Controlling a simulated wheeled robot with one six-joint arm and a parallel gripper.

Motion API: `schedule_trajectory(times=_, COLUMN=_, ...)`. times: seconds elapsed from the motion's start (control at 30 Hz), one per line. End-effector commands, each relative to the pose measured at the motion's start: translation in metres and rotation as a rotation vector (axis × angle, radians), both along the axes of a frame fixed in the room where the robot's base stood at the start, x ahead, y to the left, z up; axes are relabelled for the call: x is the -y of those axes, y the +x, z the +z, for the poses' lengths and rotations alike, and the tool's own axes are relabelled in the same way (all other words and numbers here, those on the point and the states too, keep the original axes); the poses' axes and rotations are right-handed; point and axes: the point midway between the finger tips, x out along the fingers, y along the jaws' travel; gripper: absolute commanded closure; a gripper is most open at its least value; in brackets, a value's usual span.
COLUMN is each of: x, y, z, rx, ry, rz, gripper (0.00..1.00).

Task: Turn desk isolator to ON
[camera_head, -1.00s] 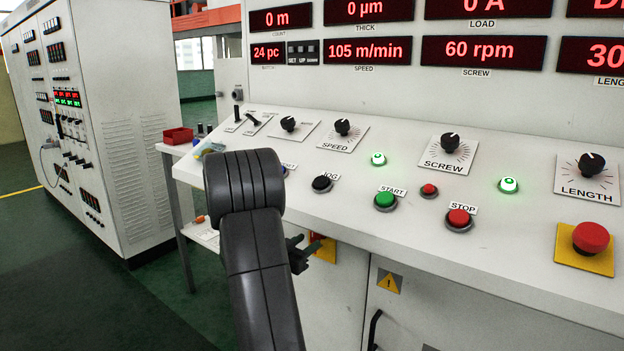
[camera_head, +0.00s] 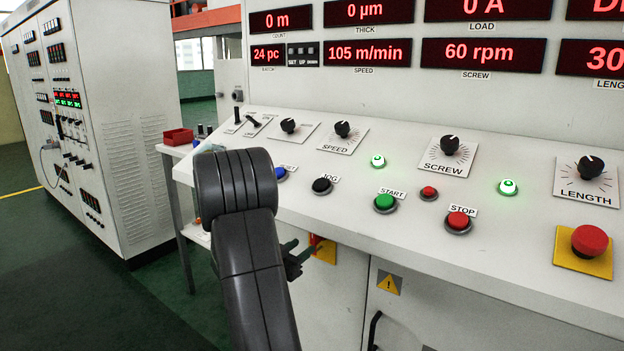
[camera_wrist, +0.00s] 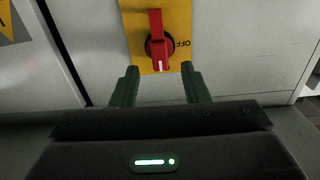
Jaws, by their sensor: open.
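The desk isolator is a red rotary handle (camera_wrist: 158,45) on a yellow plate (camera_wrist: 179,18) on the desk's front panel. In the wrist view its white mark points down, and an OFF label stands to the right of the handle. My gripper (camera_wrist: 160,72) is open, its two green fingers apart below and either side of the handle, with nothing between them. In the head view the yellow plate (camera_head: 326,252) shows beside my gripper (camera_head: 296,258), with a bit of red; my arm hides part of this area.
The sloping desk top (camera_head: 380,225) above carries knobs, green and red buttons, and a red emergency stop (camera_head: 590,240) on yellow. A door handle (camera_head: 374,330) sticks out at lower right. A side table with a red bin (camera_head: 178,136) stands left. Green floor lies open left.

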Motion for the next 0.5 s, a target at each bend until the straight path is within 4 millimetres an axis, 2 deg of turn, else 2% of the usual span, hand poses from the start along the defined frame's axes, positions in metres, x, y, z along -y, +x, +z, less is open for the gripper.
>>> schedule_trajectory(times=0.27, x=0.035, y=0.046, z=-0.001, rx=0.003, ry=0.0, rz=-0.004, gripper=0.58)
schedule_trajectory(times=0.5, x=0.034, y=0.047, z=0.002, rx=-0.123, ry=-0.17, rz=0.0, gripper=0.58)
